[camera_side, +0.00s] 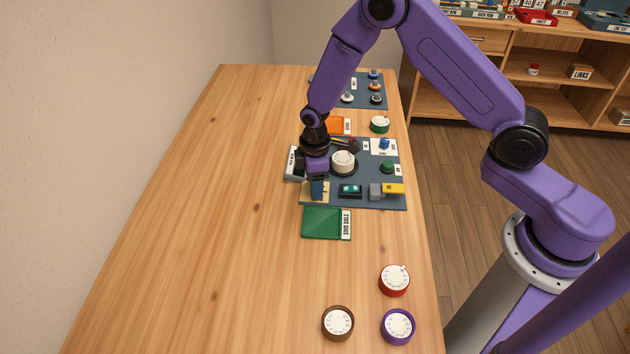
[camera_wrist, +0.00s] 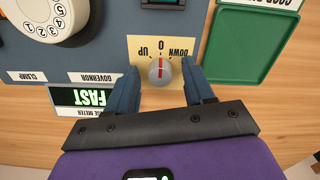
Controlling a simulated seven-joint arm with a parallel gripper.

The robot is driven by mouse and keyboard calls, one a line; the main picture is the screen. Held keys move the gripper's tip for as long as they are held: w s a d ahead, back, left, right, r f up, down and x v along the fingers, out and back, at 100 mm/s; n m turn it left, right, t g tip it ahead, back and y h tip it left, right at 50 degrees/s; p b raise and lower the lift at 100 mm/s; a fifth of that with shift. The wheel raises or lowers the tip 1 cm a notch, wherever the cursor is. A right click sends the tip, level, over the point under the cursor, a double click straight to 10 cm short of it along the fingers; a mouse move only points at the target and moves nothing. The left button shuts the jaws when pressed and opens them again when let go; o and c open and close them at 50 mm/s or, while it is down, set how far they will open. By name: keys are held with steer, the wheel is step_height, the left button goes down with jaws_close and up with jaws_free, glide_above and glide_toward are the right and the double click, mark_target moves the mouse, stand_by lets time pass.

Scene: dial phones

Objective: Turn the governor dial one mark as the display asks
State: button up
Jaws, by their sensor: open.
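The governor dial (camera_wrist: 159,71) is a small grey knob with a red line, on a cream plate (camera_wrist: 150,46) marked UP, 0 and DOWN. Its red line lies roughly along the direction of the 0. My gripper (camera_wrist: 161,80) is open, with one finger on each side of the dial; I cannot tell whether they touch it. The display (camera_wrist: 86,98) reads FAST in green, and part of its METER label shows. In the side view my gripper (camera_side: 317,190) is over the cream plate (camera_side: 306,190) and hides the dial. The display's white housing (camera_side: 293,163) stands just left.
A white rotary dial (camera_side: 343,161) sits on the blue board (camera_side: 365,200) close to my gripper. A green tray (camera_side: 320,222) lies in front of the board. Red (camera_side: 394,280), brown (camera_side: 338,323) and purple (camera_side: 398,326) dials stand nearer. The table's left side is clear.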

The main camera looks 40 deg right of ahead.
jaws_close()
steer(key=shift+m, duration=0.3)
steer(key=m, duration=0.4)
steer(key=shift+m, duration=2.1)
jaws_free()
